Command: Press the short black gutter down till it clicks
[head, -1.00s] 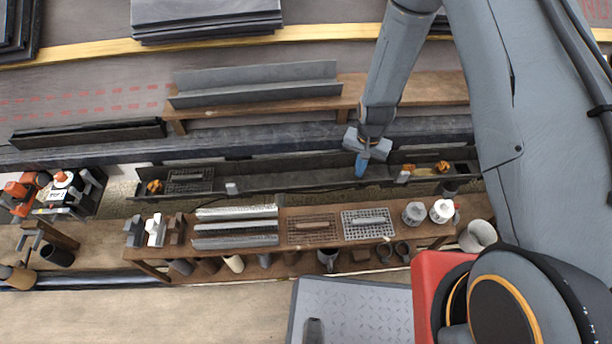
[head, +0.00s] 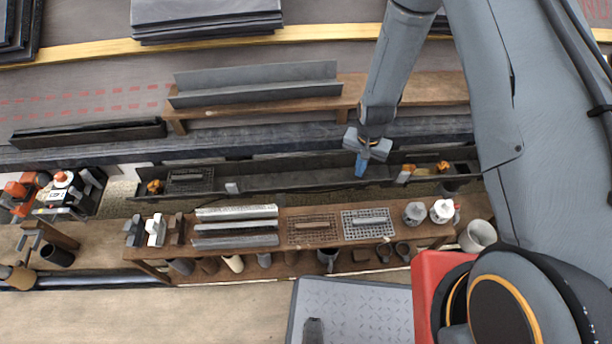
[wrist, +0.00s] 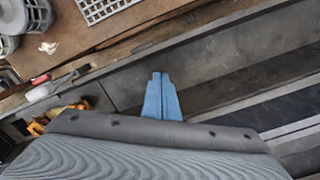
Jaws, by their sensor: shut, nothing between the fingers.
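A dark gutter run (head: 290,181) lies along the eave in the head view, between the bench and the roof, with small joint pieces in it. I cannot tell for certain where its short black section begins and ends. My gripper (head: 361,168) is shut and empty. Its blue fingertips point down into the gutter right of the middle, left of an orange-brown joint piece (head: 405,174). In the wrist view, the shut fingertips (wrist: 161,76) show over the gutter's dark trough (wrist: 210,62). Whether they touch it is hard to tell.
A wooden bench (head: 287,256) in front holds grey strips, grates and pots. A grey gutter length (head: 255,88) rests on a roof plank behind. Another black trough (head: 88,133) lies at left. A red and black machine (head: 62,192) stands at far left.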

